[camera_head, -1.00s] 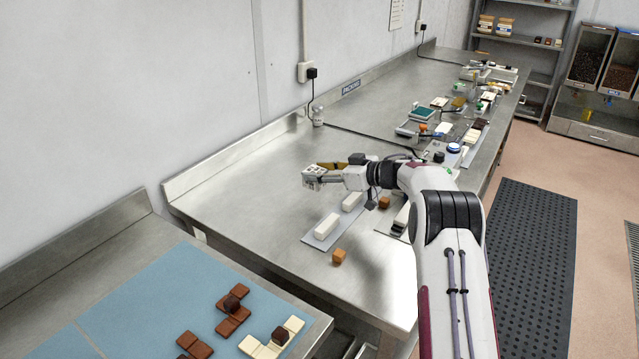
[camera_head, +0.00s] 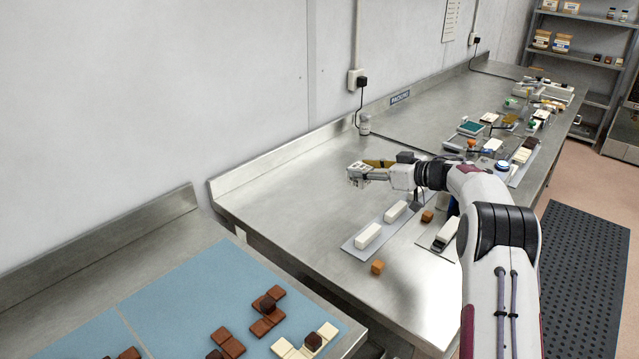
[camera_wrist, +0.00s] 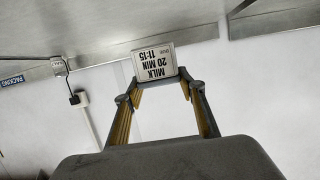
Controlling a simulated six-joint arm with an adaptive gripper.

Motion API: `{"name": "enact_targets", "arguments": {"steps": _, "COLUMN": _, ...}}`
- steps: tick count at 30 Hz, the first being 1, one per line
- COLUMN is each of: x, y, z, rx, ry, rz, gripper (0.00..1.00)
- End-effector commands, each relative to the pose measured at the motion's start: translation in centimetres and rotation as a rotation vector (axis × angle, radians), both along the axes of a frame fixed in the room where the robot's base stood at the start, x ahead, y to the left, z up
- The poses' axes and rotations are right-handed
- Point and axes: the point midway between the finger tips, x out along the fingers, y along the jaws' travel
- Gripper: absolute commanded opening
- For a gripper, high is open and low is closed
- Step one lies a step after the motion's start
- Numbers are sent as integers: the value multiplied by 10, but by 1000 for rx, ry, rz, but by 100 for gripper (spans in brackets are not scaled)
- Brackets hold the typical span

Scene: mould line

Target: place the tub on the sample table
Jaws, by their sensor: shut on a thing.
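My gripper (camera_head: 360,175) is stretched out over the long steel bench (camera_head: 290,190), at the left end of my arm. In the wrist view, the two fingers of my gripper (camera_wrist: 161,84) are shut on a small pale tub (camera_wrist: 154,62). Its label reads MILK, 20 MIN, 11:15, upside down in that view. The tub looks held above the bench. In the head view it is too small to tell clearly from the fingertips. A separate steel table with a blue mat (camera_head: 190,285) stands at the lower left; no label on it shows.
Brown and cream chocolate pieces (camera_head: 268,311) lie on the blue mat. White blocks (camera_head: 368,236) lie on a grey sheet on the bench, near an orange-brown cube (camera_head: 377,267). The bench's left part is clear.

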Motion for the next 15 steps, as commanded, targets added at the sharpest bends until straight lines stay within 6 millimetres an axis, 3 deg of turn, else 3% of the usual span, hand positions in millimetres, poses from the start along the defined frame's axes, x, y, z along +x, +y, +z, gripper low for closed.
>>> {"name": "enact_targets", "arguments": {"steps": 8, "x": 0, "y": 2, "z": 0, "rx": 0, "ry": -1, "rz": 2, "gripper": 16}}
{"name": "enact_targets", "arguments": {"steps": 15, "x": 0, "y": 27, "z": 1, "rx": 0, "ry": -1, "rz": 33, "gripper": 16}}
